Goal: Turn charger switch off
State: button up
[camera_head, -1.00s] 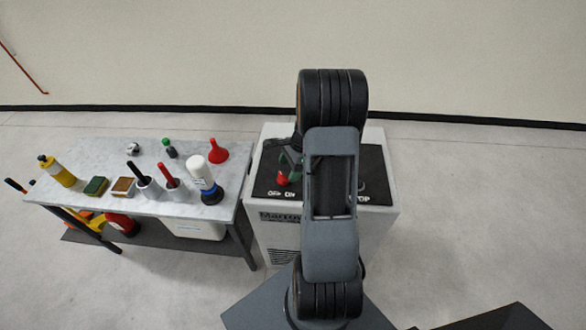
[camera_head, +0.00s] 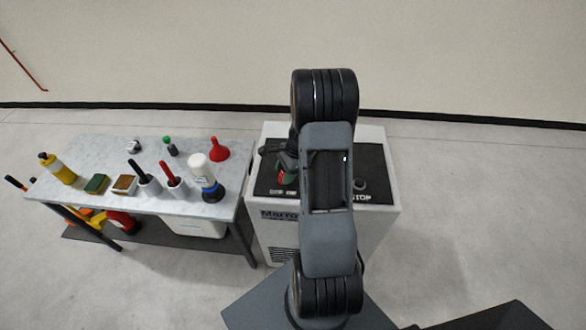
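The charger (camera_head: 385,220) is a white box with a black top panel (camera_head: 375,160) and a dark name label on its front. The panel carries small white lettering at its front left and "STOP" at its front right, below a round dark knob (camera_head: 360,185). A small red and green part, seemingly the switch (camera_head: 283,179), shows at the panel's left side. My gripper (camera_head: 284,163) is over this left side, right at the switch, and partly covers it. Whether it touches the switch, and whether its fingers are open, I cannot tell. My arm hides the middle of the panel.
A marble-topped table (camera_head: 100,150) stands left of the charger, close to it. It holds a white bottle (camera_head: 202,170), a red funnel (camera_head: 219,149), a yellow bottle (camera_head: 57,168), brushes and sponges. The floor right of the charger is clear.

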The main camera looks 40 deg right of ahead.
jog(key=c, duration=0.3)
jog(key=n+g+b, duration=0.1)
jog(key=n, duration=0.1)
jog(key=n+g, duration=0.1)
jog(key=n, duration=0.2)
jog(key=shift+w+f+n+b, duration=0.1)
jog(key=shift+f+n+b, duration=0.05)
jog(key=shift+n+b, duration=0.2)
jog(key=n+g, duration=0.1)
jog(key=n, duration=0.2)
jog(key=n+g+h+b, duration=0.1)
jog(key=n, duration=0.2)
jog(key=shift+a, duration=0.1)
jog(key=shift+n, duration=0.25)
dwell(0.3)
jog(key=o, duration=0.8)
jog(key=shift+o, duration=0.6)
jog(key=shift+d, duration=0.25)
